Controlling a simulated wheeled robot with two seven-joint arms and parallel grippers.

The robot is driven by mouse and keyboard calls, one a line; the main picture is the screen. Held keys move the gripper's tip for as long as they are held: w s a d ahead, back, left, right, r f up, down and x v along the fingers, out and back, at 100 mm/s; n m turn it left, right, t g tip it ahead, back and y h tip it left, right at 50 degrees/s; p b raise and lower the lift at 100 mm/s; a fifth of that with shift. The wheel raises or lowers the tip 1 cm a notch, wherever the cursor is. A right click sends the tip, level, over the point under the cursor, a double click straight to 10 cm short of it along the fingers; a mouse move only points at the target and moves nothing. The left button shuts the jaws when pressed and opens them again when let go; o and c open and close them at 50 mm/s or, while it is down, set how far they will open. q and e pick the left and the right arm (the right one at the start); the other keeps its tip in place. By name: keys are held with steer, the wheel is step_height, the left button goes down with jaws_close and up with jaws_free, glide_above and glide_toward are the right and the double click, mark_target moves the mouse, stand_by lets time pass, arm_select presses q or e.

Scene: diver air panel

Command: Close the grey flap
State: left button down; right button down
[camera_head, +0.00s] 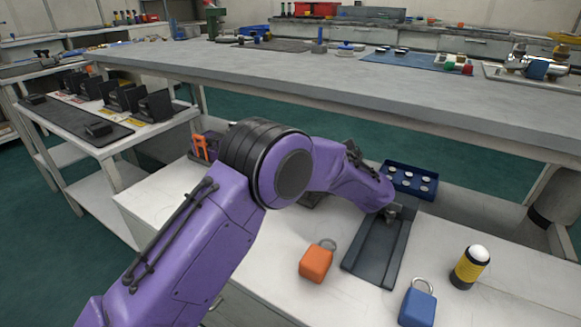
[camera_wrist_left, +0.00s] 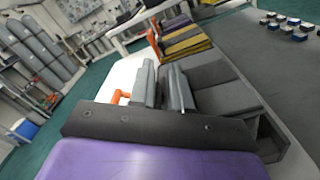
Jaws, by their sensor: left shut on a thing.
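A dark grey piece with raised long edges (camera_head: 378,252), which I take for the grey flap, lies on the white worktop in the head view. My left gripper (camera_head: 393,213) reaches down to its far part, with the purple arm crossing from the lower left. In the left wrist view my two grey fingers (camera_wrist_left: 162,88) stand close together beside a dark grey panel (camera_wrist_left: 222,92). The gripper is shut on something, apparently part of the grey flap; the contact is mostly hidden. My right gripper is not in view.
An orange padlock (camera_head: 316,262) lies left of the grey piece. A blue padlock (camera_head: 418,303) and a yellow-black cylinder with a white top (camera_head: 469,267) stand right of it. A blue tray of white discs (camera_head: 413,170) is behind. A long grey bench (camera_head: 300,77) runs across the back.

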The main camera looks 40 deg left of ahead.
arm_select(q)
steer(key=shift+s+f, duration=0.2)
steer(key=shift+f, duration=0.3)
steer(key=c, duration=1.2)
jaws_free()
steer(key=shift+s, duration=0.15)
steer(key=shift+r, duration=0.1)
steer(key=shift+r, duration=0.35)
step_height(320, 180, up, 4)
steer(key=shift+d+f+p, duration=0.1)
steer(key=shift+f+p, duration=0.1)
steer(key=shift+p, duration=0.65)
steer(key=s+d+r+p, duration=0.3)
steer(key=s+d+r, duration=0.4)
steer(key=s+r, duration=0.2)
steer(key=s, duration=0.2)
steer(key=shift+s+r, duration=0.2)
steer(key=shift+s, duration=0.15)
steer(key=shift+d, duration=0.1)
